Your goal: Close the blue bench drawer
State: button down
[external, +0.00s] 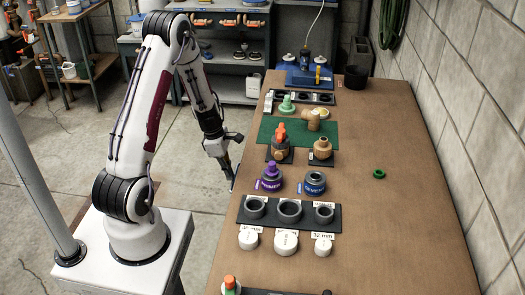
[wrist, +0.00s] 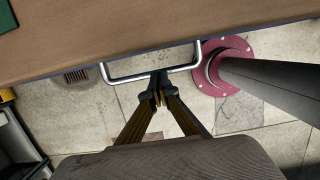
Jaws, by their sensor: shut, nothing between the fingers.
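My gripper (external: 231,183) hangs beside the left edge of the brown bench (external: 400,220), pointing down. In the wrist view its two fingers (wrist: 158,78) are together and empty. A silver U-shaped handle (wrist: 125,80) sticks out from under the bench edge in the wrist view. The fingertips overlap the handle's outer bar in the picture; I cannot tell whether they touch it. The blue drawer itself is hidden under the bench top in both views, so how far it stands open does not show.
Pipe fittings, two primer and cement cans, a black socket holder (external: 265,222) and white caps stand on the bench. A green mat (external: 265,131) lies farther back. A grey post (wrist: 270,82) on a red round base (wrist: 222,75) stands right of the handle in the wrist view.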

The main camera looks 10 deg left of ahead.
jog(key=shift+d, duration=0.4)
jog(key=shift+a, duration=0.1)
jog(key=a+r, duration=0.6)
jog(key=r, duration=0.4)
jog(key=shift+r, duration=0.3)
dwell(0.4)
jog(key=shift+m, duration=0.3)
dwell(0.4)
